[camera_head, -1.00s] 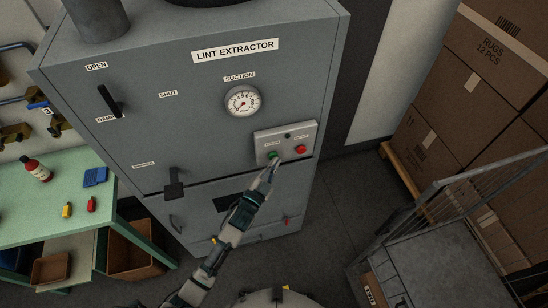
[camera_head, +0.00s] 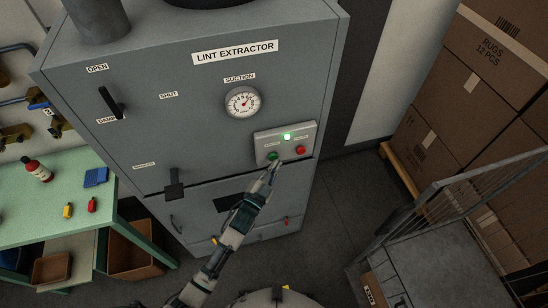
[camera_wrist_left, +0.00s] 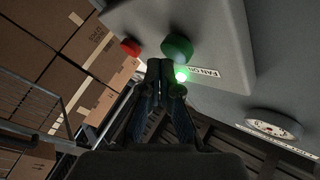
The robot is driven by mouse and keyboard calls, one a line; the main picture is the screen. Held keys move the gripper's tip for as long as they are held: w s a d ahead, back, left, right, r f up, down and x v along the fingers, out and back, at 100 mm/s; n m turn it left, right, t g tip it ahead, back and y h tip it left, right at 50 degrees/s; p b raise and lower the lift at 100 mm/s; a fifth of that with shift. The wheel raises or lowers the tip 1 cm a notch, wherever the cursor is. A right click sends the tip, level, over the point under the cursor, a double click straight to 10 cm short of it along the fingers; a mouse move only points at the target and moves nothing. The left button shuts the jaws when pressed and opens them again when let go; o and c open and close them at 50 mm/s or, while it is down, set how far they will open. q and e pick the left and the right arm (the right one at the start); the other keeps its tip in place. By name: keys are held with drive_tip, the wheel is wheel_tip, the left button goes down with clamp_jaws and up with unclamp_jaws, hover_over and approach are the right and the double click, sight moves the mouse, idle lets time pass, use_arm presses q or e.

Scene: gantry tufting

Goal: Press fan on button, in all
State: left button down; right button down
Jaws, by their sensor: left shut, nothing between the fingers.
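The grey lint extractor cabinet (camera_head: 215,130) stands in front of me with a light grey button box (camera_head: 263,149) on its front. The green button (camera_head: 273,156) is on the left of the box and the red button (camera_head: 300,150) on the right. A lamp (camera_head: 287,136) above them glows green. My left gripper (camera_head: 275,166) is shut and empty, its tips just below the green button. In the left wrist view the shut fingertips (camera_wrist_left: 160,66) are close to the green button (camera_wrist_left: 177,47), beside the FAN ON label (camera_wrist_left: 205,71). Contact cannot be told. My right gripper is out of view.
The suction gauge (camera_head: 242,101) sits above the box, with a damper handle (camera_head: 110,101) at upper left. A green bench (camera_head: 50,215) with a bottle stands at left. A wire-sided cart (camera_head: 430,250) and stacked cartons (camera_head: 490,90) are at right.

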use_arm(q)
drive_tip(key=shift+s+d, duration=0.1)
drive_tip(key=shift+s, duration=0.2)
drive_tip(key=s, duration=0.1)
drive_tip(key=s+d+p, duration=0.1)
drive_tip(key=s, duration=0.2)
drive_tip(key=shift+s+d, duration=0.3)
drive_tip(key=shift+s, duration=0.1)
idle(0.7)
